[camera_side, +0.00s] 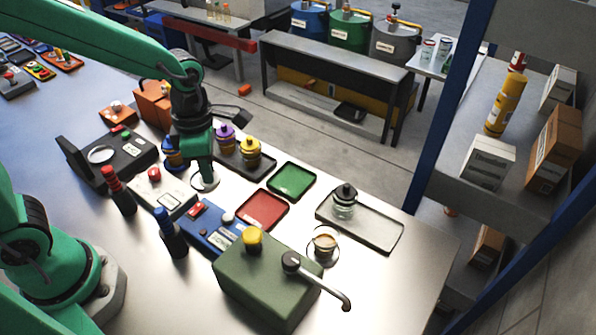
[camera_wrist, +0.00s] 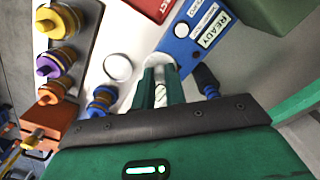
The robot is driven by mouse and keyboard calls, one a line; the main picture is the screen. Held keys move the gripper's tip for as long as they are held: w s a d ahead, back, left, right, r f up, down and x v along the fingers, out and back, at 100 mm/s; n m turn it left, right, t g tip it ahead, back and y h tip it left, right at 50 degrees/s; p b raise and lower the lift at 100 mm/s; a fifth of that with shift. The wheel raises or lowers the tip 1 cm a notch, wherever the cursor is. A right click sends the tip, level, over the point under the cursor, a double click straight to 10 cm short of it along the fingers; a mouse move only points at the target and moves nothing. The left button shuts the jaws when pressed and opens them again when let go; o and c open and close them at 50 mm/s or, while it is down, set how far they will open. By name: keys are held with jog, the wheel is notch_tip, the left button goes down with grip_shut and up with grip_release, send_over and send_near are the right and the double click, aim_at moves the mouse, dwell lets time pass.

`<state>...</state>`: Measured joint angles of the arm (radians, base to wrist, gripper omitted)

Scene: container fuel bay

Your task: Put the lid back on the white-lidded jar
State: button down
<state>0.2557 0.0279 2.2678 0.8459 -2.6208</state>
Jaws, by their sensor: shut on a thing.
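My gripper (camera_side: 203,176) reaches down over the bench, left of the red tray. In the wrist view its two green fingers (camera_wrist: 160,82) are shut on a white round lid (camera_wrist: 163,60), partly hidden by the fingers. A white disc (camera_wrist: 117,67) lies flat on the bench beside it. In the side view, white shows under the fingertips; I cannot tell lid from disc there. An open glass jar (camera_side: 324,242) with tan contents stands on a round base, right of the green machine. My gripper is well to its left.
Jars with purple (camera_side: 223,137), yellow (camera_side: 250,150) and blue (camera_wrist: 100,100) lids stand close by. A blue box (camera_side: 215,229), red tray (camera_side: 263,210), green tray (camera_side: 291,181) and green machine (camera_side: 266,275) lie rightward. A black-lidded jar (camera_side: 344,203) stands on a pale tray (camera_side: 380,232).

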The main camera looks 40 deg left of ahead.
dwell(0.5)
jog(key=shift+w+d+r, duration=0.1)
jog(key=shift+w+d, duration=0.2)
jog(key=shift+d, duration=0.15)
jog(key=w+d+r+m, duration=0.1)
jog(key=w+d+m, duration=0.1)
jog(key=d+m, duration=0.4)
jog(key=w+d+r+m, duration=0.1)
jog(key=d+m, duration=0.5)
jog(key=d, duration=1.1)
jog(key=shift+w+m, duration=0.3)
jog(key=shift+w, duration=0.6)
jog(key=shift+f, duration=0.2)
jog(key=shift+a+f, duration=0.1)
jog(key=shift+f, duration=2.85)
jog(key=shift+f, duration=0.2)
